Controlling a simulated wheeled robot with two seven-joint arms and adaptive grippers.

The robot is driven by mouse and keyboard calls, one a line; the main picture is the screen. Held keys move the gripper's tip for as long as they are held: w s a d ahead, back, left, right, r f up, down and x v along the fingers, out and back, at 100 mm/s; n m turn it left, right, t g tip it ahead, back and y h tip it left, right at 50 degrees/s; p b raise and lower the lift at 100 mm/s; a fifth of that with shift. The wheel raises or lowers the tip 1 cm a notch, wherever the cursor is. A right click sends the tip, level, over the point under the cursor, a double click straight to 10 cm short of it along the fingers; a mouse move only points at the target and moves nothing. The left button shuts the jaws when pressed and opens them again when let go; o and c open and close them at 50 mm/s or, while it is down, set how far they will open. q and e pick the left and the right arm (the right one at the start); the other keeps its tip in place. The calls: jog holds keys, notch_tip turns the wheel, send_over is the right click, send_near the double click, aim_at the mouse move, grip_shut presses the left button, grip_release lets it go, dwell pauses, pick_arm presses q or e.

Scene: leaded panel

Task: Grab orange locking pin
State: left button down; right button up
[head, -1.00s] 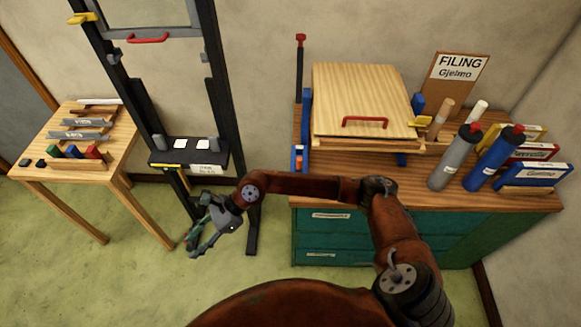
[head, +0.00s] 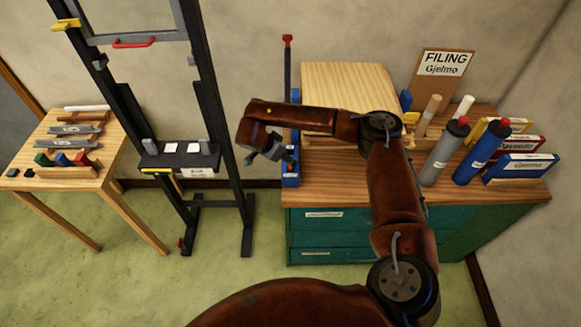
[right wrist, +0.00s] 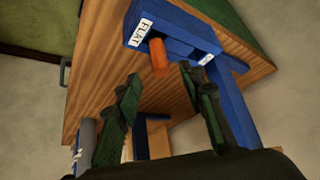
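The orange locking pin (right wrist: 159,57) sticks out of a blue block (right wrist: 180,28) labelled "FLAT" in the right wrist view. My right gripper (right wrist: 161,78) is open, with a dark finger on either side of the line to the pin. The pin lies just ahead of the fingertips, and I see no contact. In the head view my right gripper (head: 284,157) is at the left edge of the wooden bench, against the blue fixture (head: 290,181). My left gripper is not in view.
The wooden board (head: 345,84) lies on the bench (head: 420,182) beside the blue fixture. Bottles (head: 444,150) and boxes stand at the bench's right. A black easel frame (head: 222,150) and a small table (head: 60,184) stand to the left, with open floor between easel and bench.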

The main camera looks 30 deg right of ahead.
aim_at(290, 167)
jog(key=x, duration=0.4)
jog(key=shift+w+f+p, duration=0.1)
jog(key=shift+f+p, duration=0.05)
jog(key=shift+p, duration=0.15)
grip_shut()
